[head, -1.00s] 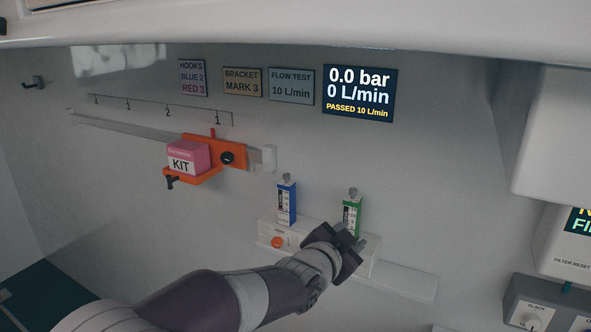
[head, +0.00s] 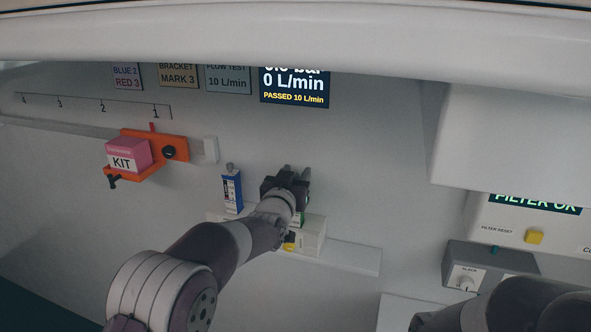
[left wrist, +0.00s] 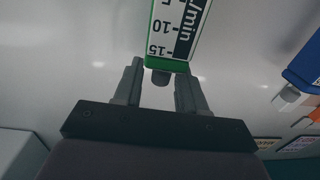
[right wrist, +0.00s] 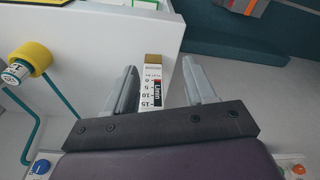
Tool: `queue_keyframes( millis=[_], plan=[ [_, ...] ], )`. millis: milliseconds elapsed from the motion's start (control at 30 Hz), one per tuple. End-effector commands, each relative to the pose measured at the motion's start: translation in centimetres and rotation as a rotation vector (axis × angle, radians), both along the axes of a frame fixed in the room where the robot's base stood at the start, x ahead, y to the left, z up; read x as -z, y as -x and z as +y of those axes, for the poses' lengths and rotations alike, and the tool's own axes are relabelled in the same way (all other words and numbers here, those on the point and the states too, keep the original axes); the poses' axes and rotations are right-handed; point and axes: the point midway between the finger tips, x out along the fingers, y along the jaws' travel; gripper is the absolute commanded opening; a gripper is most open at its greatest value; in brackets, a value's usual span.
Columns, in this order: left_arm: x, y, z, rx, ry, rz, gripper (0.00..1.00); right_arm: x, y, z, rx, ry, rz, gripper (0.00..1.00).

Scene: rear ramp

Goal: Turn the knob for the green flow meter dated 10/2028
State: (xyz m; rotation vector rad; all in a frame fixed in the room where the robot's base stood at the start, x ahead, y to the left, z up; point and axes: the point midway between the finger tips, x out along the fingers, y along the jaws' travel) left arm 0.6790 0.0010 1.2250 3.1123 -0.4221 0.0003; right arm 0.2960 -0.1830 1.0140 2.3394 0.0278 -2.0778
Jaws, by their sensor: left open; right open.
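The green flow meter (left wrist: 178,35) shows large in the left wrist view, with part of its scale legible; no date is readable. Its small grey knob (left wrist: 160,78) sits between the fingertips of my open left gripper (left wrist: 160,72), with gaps on both sides. In the head view my left gripper (head: 291,178) hides most of the green meter (head: 314,220). The blue flow meter (head: 232,192) stands to its left, with its grey knob on top. My right gripper (right wrist: 162,75) is open and empty; its fingers are outside the head view.
A display (head: 295,87) reads 0 L/min and PASSED 10 L/min. An orange bracket holds a pink KIT box (head: 128,153). The right wrist view shows another meter with a yellowish end (right wrist: 150,90).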

Motion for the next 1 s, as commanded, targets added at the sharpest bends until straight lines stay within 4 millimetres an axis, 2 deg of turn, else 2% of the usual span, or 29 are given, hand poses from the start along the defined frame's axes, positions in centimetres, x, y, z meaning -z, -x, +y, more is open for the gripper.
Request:
queue_keyframes(
  millis=[300,333,433,467,833,1000],
  plan=[
    [0.1,-0.4,-0.1,0.0,-0.001,0.0,0.41,-0.1,0.0,0.0,0.0,0.0,0.0,0.55],
    [0.1,-0.4,-0.1,0.0,-0.001,0.0,0.37,-0.1,0.0,0.0,0.0,0.0,0.0,0.55],
    [0.1,-0.4,-0.1,0.0,-0.001,0.0,0.05,-0.1,0.0,0.0,0.0,0.0,0.0,0.55],
    [0.1,-0.4,-0.1,0.0,-0.001,0.0,0.0,-0.1,0.0,0.0,0.0,0.0,0.0,0.55],
    [-0.1,-0.4,-0.2,-0.05,0.0,0.0,0.0,-0.5,0.0,0.0,0.0,0.0,0.0,0.55],
    [-0.4,-0.3,-0.3,-0.151,-0.002,0.003,0.0,-1.8,0.0,0.0,0.0,0.0,0.0,0.55]
  ],
)
